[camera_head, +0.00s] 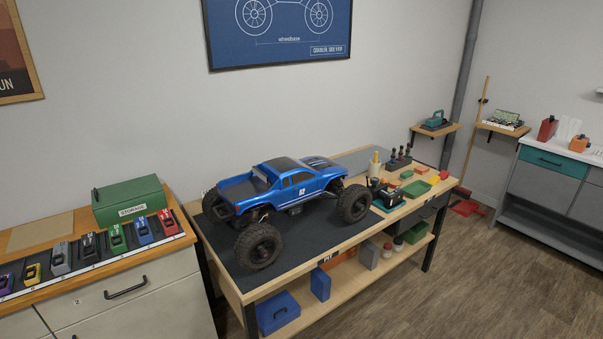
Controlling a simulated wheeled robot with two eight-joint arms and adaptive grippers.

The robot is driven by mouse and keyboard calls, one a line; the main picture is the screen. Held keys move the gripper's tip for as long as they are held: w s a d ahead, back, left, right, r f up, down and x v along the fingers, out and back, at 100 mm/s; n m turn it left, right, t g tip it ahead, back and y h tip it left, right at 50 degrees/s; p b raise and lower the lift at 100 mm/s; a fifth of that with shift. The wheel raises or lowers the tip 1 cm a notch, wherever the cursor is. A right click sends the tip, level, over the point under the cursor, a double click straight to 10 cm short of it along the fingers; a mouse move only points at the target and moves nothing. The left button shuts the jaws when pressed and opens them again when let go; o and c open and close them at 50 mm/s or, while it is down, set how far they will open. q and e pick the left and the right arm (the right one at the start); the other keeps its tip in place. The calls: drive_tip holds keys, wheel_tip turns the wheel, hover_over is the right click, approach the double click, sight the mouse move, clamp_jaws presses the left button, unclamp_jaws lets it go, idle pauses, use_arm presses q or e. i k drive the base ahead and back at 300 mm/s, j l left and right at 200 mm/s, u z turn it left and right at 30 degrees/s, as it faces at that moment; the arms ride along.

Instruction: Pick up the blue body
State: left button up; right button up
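The blue body (287,183) is a glossy blue truck shell with dark windows and a dark roof. It sits on the crawler's chassis, above large black knobby tyres (259,246). The crawler stands upright on the dark mat (228,254) on the wooden workbench. One tyre on the far side is mostly hidden behind the body. Neither of my grippers shows in the head view, and nothing touches the body.
A shelf below holds a blue case (278,312). At left, a cabinet carries a green storage box (130,202) and several small coloured items. Open wooden floor (420,300) lies at front right.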

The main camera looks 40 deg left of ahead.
sight(281, 182)
drive_tip(key=i+l+u, duration=0.1)
drive_tip(key=i+u, duration=0.3)
drive_tip(key=i+l+u, duration=0.2)
drive_tip(key=i+u, duration=0.15)
drive_tip(key=i, duration=0.15)
